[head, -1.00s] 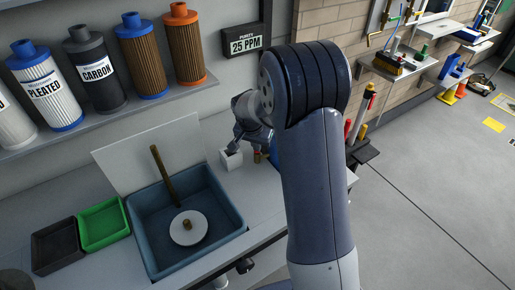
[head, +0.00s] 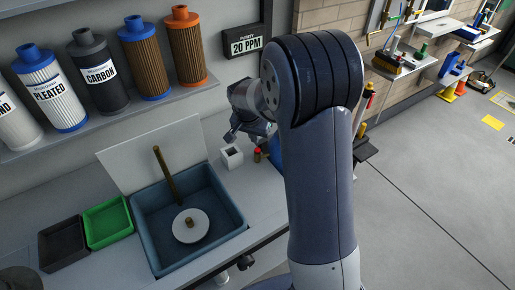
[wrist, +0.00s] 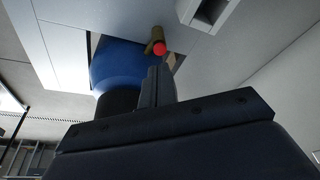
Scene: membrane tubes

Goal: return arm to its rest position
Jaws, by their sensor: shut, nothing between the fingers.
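My gripper (head: 231,138) is above the bench in the head view, beside and slightly above a small white square holder (head: 231,157). Its fingers are together and empty; they also show in the wrist view (wrist: 158,84). The holder's opening looks dark and empty, and it shows at the top of the wrist view (wrist: 209,12). My upper arm fills the right middle of the head view and hides part of the bench.
A small red-topped brass piece (head: 257,155) and a blue object (wrist: 120,66) stand near the holder. A blue basin (head: 146,234) holds a white disc (head: 203,226) and a brown rod (head: 164,174). A display (head: 243,42) reads 20 PPM. Filter cartridges line a shelf (head: 120,118).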

